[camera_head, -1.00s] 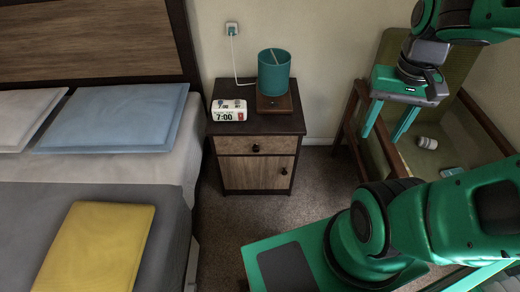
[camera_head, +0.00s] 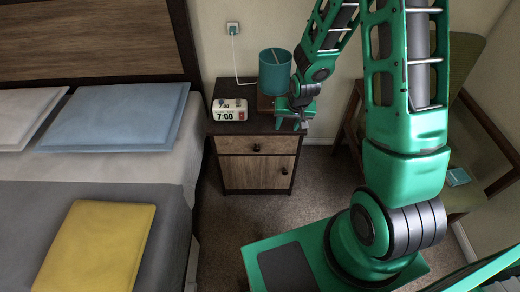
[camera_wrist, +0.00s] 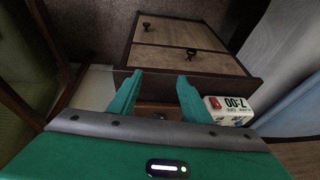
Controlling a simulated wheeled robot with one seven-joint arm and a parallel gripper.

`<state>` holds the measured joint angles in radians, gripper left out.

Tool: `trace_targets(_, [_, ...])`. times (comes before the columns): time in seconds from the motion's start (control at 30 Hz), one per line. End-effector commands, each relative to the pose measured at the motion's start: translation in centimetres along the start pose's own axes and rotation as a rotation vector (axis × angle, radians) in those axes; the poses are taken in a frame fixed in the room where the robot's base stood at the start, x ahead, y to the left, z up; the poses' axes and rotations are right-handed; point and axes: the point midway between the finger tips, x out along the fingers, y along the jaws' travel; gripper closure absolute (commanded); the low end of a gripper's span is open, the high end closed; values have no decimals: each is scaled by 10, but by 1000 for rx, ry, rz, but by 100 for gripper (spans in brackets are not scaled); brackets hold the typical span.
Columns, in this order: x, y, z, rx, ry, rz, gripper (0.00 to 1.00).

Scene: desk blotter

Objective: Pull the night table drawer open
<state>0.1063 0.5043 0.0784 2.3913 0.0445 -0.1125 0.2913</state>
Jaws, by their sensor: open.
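The dark wood night table (camera_head: 222,176) stands beside the bed. Its drawer (camera_head: 234,145) looks shut, with a dark round knob (camera_head: 257,148) in the middle of its front. In the wrist view the night table appears upside down, with the drawer front (camera_wrist: 165,59) and its knob (camera_wrist: 191,52) beyond my fingers. My gripper (camera_head: 291,122) is over the right part of the tabletop near its front edge, pointing down, higher than the knob and apart from it. In the wrist view my gripper (camera_wrist: 159,80) is open with nothing between its fingers.
A teal lamp (camera_head: 275,70) and a white alarm clock (camera_head: 229,110) stand on the tabletop. A cupboard door (camera_head: 249,173) with its own knob (camera_head: 284,170) is below the drawer. The bed (camera_head: 180,170) is at left, a chair (camera_head: 470,125) at right. Carpet (camera_head: 240,215) in front is clear.

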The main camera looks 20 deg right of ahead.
Motion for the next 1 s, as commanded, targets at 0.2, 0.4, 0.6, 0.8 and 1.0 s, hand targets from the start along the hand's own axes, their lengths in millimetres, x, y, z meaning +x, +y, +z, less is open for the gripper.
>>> trace_targets(0.2, [69, -45, 19, 20, 29, -97, 56])
trace_targets(0.4, [99, -68, 31, 45, 49, -150, 56])
trace_targets(0.6, [111, -74, 33, 53, 55, -163, 56])
trace_targets(0.8, [135, -78, 32, 53, 54, -162, 56])
trace_targets(1.0, [167, -83, 30, 53, 54, -162, 56])
